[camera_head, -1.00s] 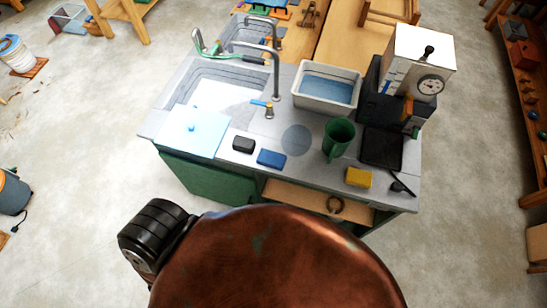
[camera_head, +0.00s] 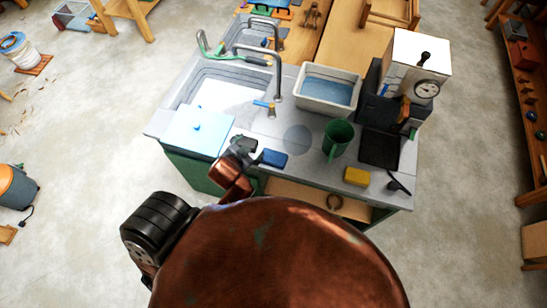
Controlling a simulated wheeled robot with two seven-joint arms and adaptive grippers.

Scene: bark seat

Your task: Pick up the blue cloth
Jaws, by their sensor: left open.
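A small flat blue piece, which looks like the folded blue cloth (camera_head: 274,158), lies on the front part of the grey counter (camera_head: 300,165). My left gripper (camera_head: 246,146) is open just to the left of the blue cloth, over the spot of a small black block that it mostly hides. Whether its fingers touch the block or the counter I cannot tell. My right gripper is not in view.
A green mug (camera_head: 337,140), a yellow sponge-like block (camera_head: 356,177) and a black tray (camera_head: 380,148) stand to the right. A white basin (camera_head: 328,88) stands behind.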

